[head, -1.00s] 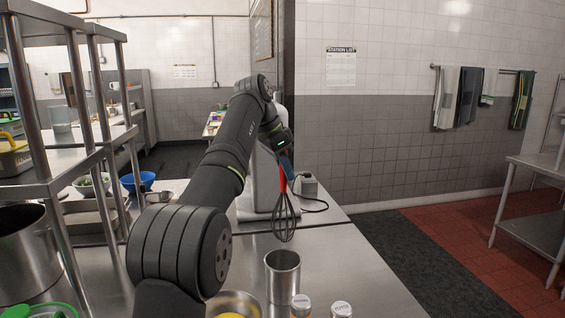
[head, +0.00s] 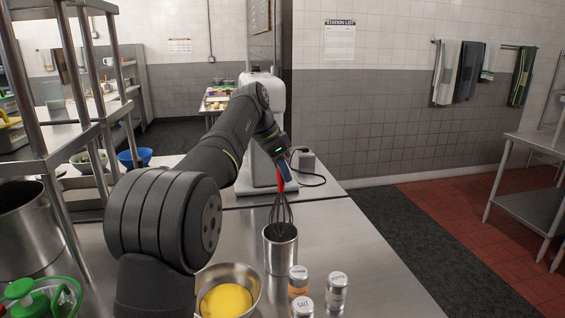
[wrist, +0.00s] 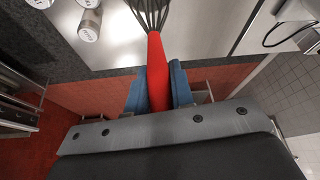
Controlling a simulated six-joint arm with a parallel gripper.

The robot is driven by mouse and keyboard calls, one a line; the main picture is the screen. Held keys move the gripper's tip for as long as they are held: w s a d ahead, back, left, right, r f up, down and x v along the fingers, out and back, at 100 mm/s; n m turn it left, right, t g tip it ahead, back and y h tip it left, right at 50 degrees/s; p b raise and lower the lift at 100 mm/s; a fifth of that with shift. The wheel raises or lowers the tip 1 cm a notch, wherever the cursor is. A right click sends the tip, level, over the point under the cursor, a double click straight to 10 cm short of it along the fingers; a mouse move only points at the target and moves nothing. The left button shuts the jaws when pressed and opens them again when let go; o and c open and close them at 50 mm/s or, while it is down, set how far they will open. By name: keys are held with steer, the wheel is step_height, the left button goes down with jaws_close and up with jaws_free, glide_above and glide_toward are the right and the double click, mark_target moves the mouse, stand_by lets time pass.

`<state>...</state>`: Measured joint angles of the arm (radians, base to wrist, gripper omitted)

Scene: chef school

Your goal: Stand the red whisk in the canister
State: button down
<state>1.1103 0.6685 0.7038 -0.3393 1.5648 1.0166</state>
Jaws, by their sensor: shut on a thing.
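The red whisk (head: 281,212) hangs wires down, slightly tilted, with its red handle in my gripper (head: 283,170). The steel canister (head: 280,255) stands upright and open on the counter, directly below the gripper. The lower end of the wires overlaps the canister's mouth; I cannot tell how far inside it is. In the wrist view the blue fingers of my gripper (wrist: 158,88) are shut on the red handle of the whisk (wrist: 156,60). The wires run out of the top of that picture, and the canister cannot be made out there.
Several shakers (head: 298,281) stand close in front of the canister. A steel bowl with yellow contents (head: 256,283) is at its near left. A white appliance (head: 262,95) with a cord stands behind. A steel shelf rack (head: 62,165) is at left. Counter right of the canister is clear.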

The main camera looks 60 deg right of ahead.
mark_target(284, 189)
steer(key=shift+f, duration=2.45)
steer(key=c, duration=1.2)
jaws_free()
steer(key=shift+o, duration=0.2)
steer(key=v, duration=1.7)
steer(key=shift+r, duration=0.25)
steer(key=x, duration=1.7)
steer(key=shift+f, duration=0.3)
steer(key=shift+r, duration=0.15)
